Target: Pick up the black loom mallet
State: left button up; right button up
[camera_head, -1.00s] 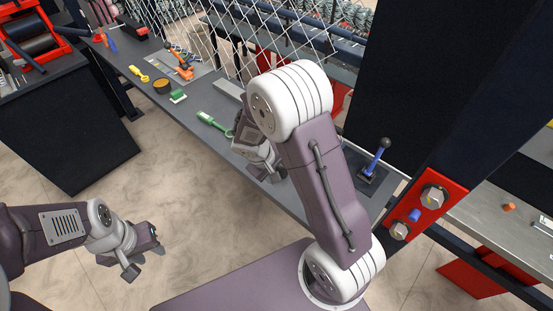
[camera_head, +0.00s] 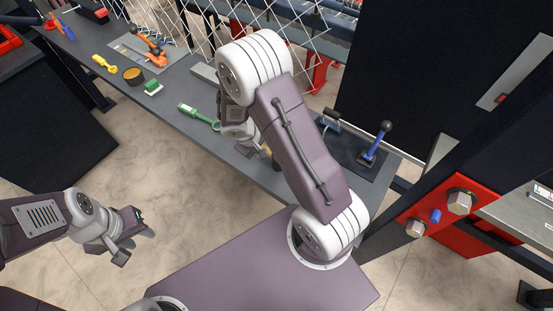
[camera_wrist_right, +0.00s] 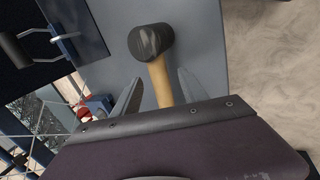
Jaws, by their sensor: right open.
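The black loom mallet (camera_wrist_right: 151,43) shows in the right wrist view, with a black cylindrical head and a pale wooden handle. It lies over the grey bench top. My right gripper (camera_wrist_right: 159,84) is open, with one finger on each side of the handle and visible gaps on both sides. The head is beyond the fingertips, and the handle's lower end is hidden behind the gripper body. In the head view my right arm hides most of the mallet. My left gripper (camera_head: 133,241) is open and empty over the floor, away from the bench.
A blue lever (camera_head: 378,143) stands on a dark plate at right. Chain-link mesh (camera_head: 265,25) rises along the back.

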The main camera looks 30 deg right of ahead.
jog(key=x, duration=0.4)
jog(key=shift+s+d, duration=0.15)
jog(key=shift+s, duration=0.1)
grip_shut()
jog(key=shift+w+r, duration=0.1)
dwell(0.9)
